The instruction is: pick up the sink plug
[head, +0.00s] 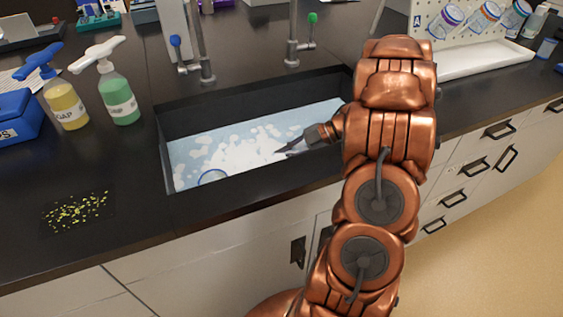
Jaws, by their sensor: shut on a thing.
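My copper arm reaches in from the right over the black sink (250,90). The sink holds pale blue water with white foam (240,150). My gripper (288,148) points left and down at the foam, at the right part of the sink. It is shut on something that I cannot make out. The sink plug is not plainly visible, and the foam hides the sink floor. A blue-rimmed round thing (212,176) shows at the water's front left, apart from my gripper; I cannot tell what it is.
Two taps, one with a blue knob (176,41) and one with a green knob (312,18), stand behind the sink. Soap bottles (118,98) stand left. Yellow-green bits (75,212) lie on the front left counter. A white rack (470,55) stands at the back right.

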